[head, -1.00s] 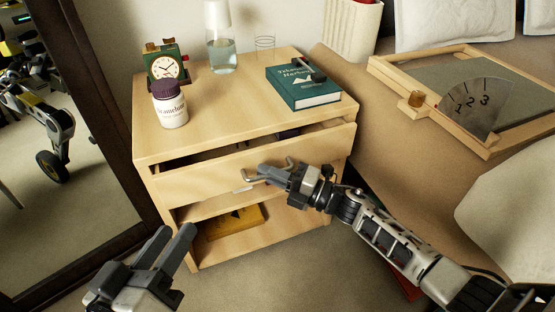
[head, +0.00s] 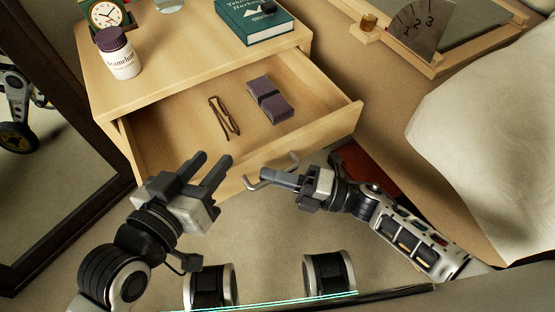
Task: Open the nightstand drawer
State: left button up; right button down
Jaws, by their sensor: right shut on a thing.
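The nightstand drawer (head: 185,139) is pulled well out from the light wood nightstand (head: 168,62), and its inside shows. My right gripper (head: 268,181) is shut on the metal drawer handle (head: 257,185) at the drawer's front. My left gripper (head: 212,172) is open and empty, in front of the drawer's left part, and its fingers hide some of the drawer front. Inside the drawer lie a dark purple block-like object (head: 269,100) and a pair of folded brown glasses or a similar thin item (head: 224,117).
A white bottle with a purple cap (head: 120,58), a clock (head: 108,14) and a green book (head: 252,22) stand or lie on the nightstand top. A mirror frame (head: 92,160) is at the left. A bed with a pale pillow (head: 480,130) is at the right.

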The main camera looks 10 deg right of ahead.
pick_arm(q)
jog(key=shift+f, duration=0.1)
pick_arm(e)
jog(key=shift+s+d, duration=0.15)
pick_arm(q)
jog(key=shift+d, duration=0.1)
pick_arm(e)
jog(key=c, duration=1.8)
grip_release()
jog(key=shift+o, duration=0.2)
pick_arm(q)
jog(key=shift+s+f+p, duration=0.1)
jog(key=shift+f+p, duration=0.1)
jog(key=shift+p, duration=0.2)
pick_arm(e)
jog(key=v, duration=1.6)
pick_arm(q)
jog(key=shift+r, duration=0.15)
